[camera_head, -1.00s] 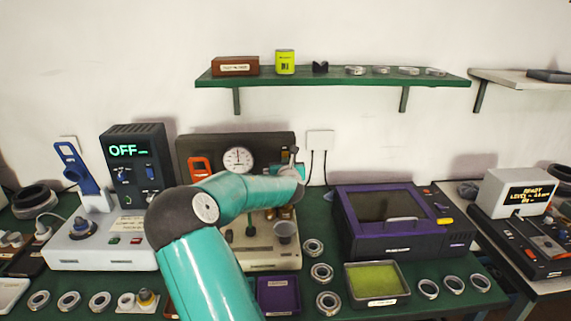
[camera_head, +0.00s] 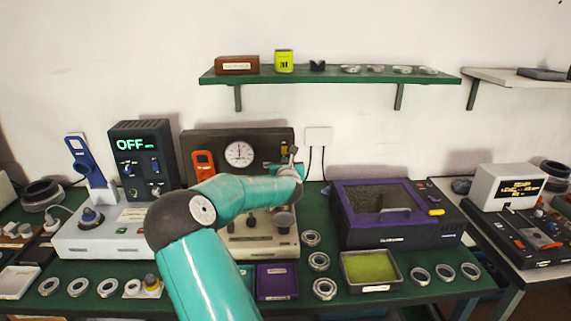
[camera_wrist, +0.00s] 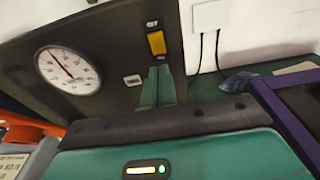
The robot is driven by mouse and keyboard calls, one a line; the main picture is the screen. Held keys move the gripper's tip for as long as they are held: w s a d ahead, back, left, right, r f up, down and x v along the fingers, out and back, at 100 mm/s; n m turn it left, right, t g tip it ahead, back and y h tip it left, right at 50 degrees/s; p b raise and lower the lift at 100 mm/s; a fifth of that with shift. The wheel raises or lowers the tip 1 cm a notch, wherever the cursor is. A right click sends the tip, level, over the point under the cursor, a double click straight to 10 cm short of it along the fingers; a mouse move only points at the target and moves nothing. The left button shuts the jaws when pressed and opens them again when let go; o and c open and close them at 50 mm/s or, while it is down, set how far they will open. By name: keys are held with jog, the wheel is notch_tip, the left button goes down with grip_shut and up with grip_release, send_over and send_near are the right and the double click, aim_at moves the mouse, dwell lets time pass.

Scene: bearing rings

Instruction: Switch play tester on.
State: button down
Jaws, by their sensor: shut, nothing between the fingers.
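The bench unit with a dark upright panel (camera_head: 214,142), a round dial (camera_head: 239,154) and a beige base (camera_head: 262,243) stands behind my arm; I take it to be the play tester. A yellow switch-like part (camera_wrist: 157,43) is on its panel, and it also shows small in the head view (camera_head: 285,147). My gripper (camera_wrist: 157,72) is shut and empty, its teal fingers pointing at the panel just below the yellow part. Whether they touch the panel I cannot tell. In the head view my arm covers part of the unit.
An orange handle (camera_head: 203,163) is left of my wrist. A purple box (camera_head: 392,232) stands right, beside a green-lined tray (camera_head: 371,267) and loose rings (camera_head: 319,262). A wall shelf (camera_head: 330,76) hangs above.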

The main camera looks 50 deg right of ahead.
jog(key=s+a+f, duration=0.1)
jog(key=s+a, duration=0.5)
jog(key=a, duration=0.1)
jog(key=shift+f, duration=0.35)
jog(key=shift+s, duration=0.1)
